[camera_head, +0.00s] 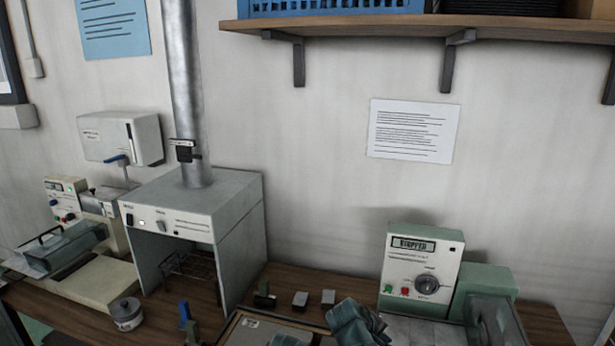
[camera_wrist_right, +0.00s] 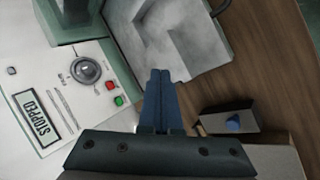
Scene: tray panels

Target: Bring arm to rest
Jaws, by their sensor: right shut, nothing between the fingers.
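My right gripper (camera_head: 357,324) shows at the bottom of the head view, just left of the machine with the display. In the right wrist view, its two blue fingers (camera_wrist_right: 160,78) are together with nothing between them. They show in front of the machine's grey bed (camera_wrist_right: 185,62), and I cannot tell the exact gap.
The machine (camera_head: 420,262) has a display reading STOPPED (camera_wrist_right: 35,117). A tray (camera_head: 238,326) and small grey blocks (camera_head: 300,299) lie on the wooden bench. A grey hood (camera_head: 235,196) stands left, and a shelf (camera_head: 400,27) hangs above.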

